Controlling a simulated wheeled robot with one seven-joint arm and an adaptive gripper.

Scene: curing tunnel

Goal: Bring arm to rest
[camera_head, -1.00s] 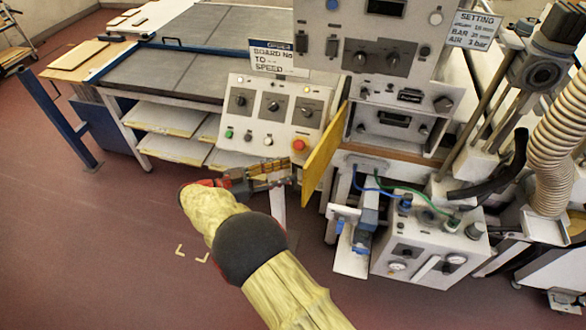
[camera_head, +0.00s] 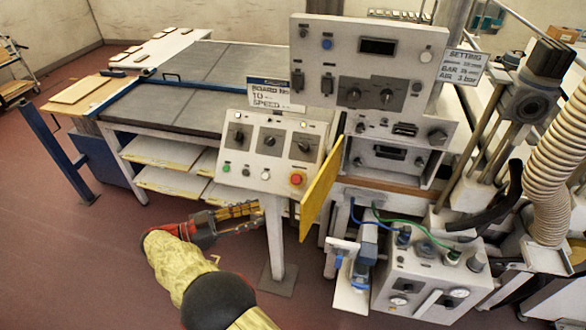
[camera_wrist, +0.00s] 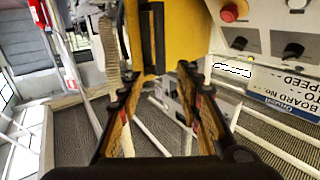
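My arm, in a yellow cover with a dark joint, reaches up from the bottom of the head view. My gripper (camera_head: 238,216) is in front of and below the sloped control panel (camera_head: 270,150), left of the panel's post. In the wrist view my gripper (camera_wrist: 160,85) has its two fingers well apart with nothing held between them. The yellow door (camera_head: 321,188) stands to the right of the gripper in the head view. In the wrist view the yellow door (camera_wrist: 180,35) fills the top middle, beyond the fingers.
A red stop button (camera_head: 297,179) sits on the control panel. A white pneumatic box (camera_head: 430,275) with hoses stands low at the right. A conveyor table (camera_head: 170,105) with shelves is behind on the left. Bare red floor (camera_head: 70,260) lies at the lower left.

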